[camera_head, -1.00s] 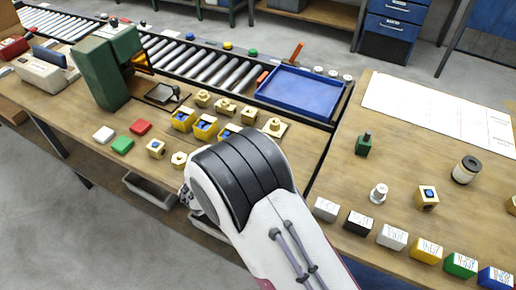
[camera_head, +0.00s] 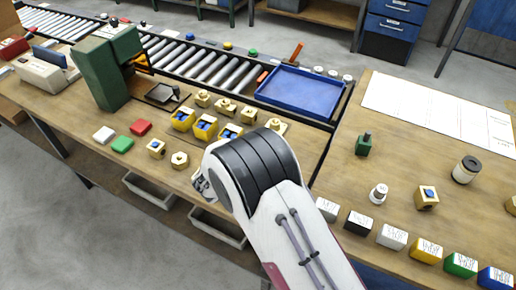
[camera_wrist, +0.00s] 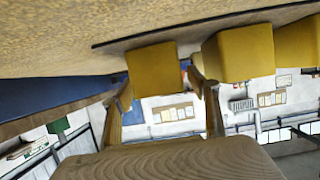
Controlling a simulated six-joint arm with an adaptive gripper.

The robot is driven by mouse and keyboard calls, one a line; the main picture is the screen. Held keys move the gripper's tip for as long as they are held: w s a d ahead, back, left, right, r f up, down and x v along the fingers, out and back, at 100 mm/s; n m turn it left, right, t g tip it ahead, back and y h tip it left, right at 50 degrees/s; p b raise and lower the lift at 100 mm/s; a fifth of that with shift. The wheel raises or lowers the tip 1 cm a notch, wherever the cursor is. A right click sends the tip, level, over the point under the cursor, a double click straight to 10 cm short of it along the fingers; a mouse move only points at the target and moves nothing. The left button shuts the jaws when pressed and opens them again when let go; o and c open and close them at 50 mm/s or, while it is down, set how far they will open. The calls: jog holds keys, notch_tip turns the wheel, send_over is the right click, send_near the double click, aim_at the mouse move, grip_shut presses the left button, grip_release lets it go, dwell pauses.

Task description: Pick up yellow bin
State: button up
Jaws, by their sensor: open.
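Three small yellow bins with blue contents stand in a row on the left workbench in the head view: left bin (camera_head: 183,121), middle bin (camera_head: 205,128) and right bin (camera_head: 230,132). In the wrist view, one yellow bin (camera_wrist: 152,71) appears in line with the gap between my fingers; another yellow bin (camera_wrist: 243,53) and part of a third (camera_wrist: 297,45) are to its right. My gripper (camera_wrist: 163,88) is open, with a finger on each side of the gap. I cannot tell how far the bin is from the fingertips. In the head view my arm hides most of the gripper.
Brass parts (camera_head: 226,107) stand close behind the bins, and a blue tray (camera_head: 300,92) is beyond. A green machine (camera_head: 102,75) stands to the left. Red (camera_head: 140,127), green (camera_head: 122,144) and white (camera_head: 104,134) pieces lie near the front edge.

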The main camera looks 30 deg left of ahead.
jog(key=shift+c, duration=0.4)
jog(key=c, duration=1.2)
jog(key=shift+o, duration=0.2)
jog(key=shift+r, duration=0.15)
notch_tip(320, 180, up, 10)
